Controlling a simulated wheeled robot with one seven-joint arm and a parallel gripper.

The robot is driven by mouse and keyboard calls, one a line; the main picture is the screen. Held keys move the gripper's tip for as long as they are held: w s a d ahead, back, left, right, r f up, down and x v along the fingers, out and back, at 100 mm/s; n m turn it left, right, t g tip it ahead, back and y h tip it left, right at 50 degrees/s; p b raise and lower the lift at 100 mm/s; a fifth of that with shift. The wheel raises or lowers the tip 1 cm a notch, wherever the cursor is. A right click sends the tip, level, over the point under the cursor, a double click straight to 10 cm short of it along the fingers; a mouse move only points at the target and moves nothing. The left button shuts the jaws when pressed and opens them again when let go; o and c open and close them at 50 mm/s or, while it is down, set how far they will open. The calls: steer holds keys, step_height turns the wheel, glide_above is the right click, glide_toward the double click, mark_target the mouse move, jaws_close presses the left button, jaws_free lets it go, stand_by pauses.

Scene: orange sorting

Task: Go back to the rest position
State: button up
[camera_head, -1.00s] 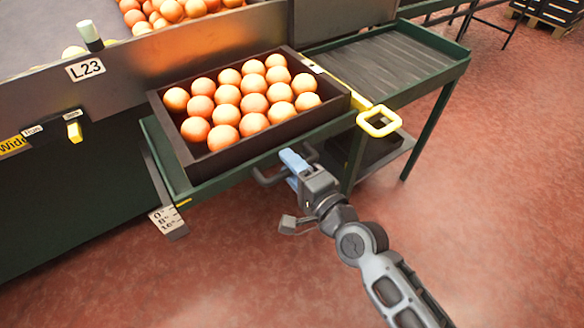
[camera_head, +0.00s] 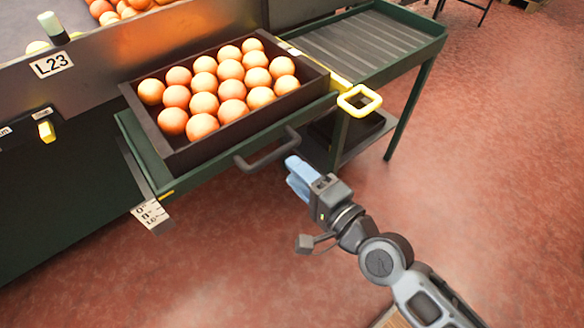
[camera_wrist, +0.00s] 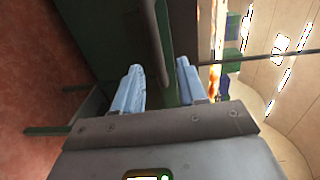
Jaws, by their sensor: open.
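My gripper (camera_head: 297,176) has light blue fingers and hangs in the air in front of the green stand, just right of and below the dark grey handle (camera_head: 268,150). It looks empty. In the wrist view my gripper (camera_wrist: 160,88) has its two blue fingers apart, with a dark bar and a green edge showing in the gap beyond them. Whether the fingers touch anything there cannot be told from that view.
A dark crate (camera_head: 172,150) full of oranges sits on the green stand. A yellow loop handle (camera_head: 360,99) juts out at its right, beside a roller table (camera_head: 365,40). A scale plate (camera_head: 150,213) hangs at the left. The red floor is open to the right.

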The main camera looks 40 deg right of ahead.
stand_by(0.5)
steer(key=s+a+r+n+g, duration=0.1)
steer(key=s+r+n, duration=0.3)
steer(key=s+n, duration=0.7)
steer(key=s+a+r+n+g, duration=0.1)
steer(key=s+r+n, duration=0.45)
steer(key=s, duration=1.05)
step_height(320, 180, up, 13)
steer(key=n+p, duration=0.1)
steer(key=p, duration=1.4)
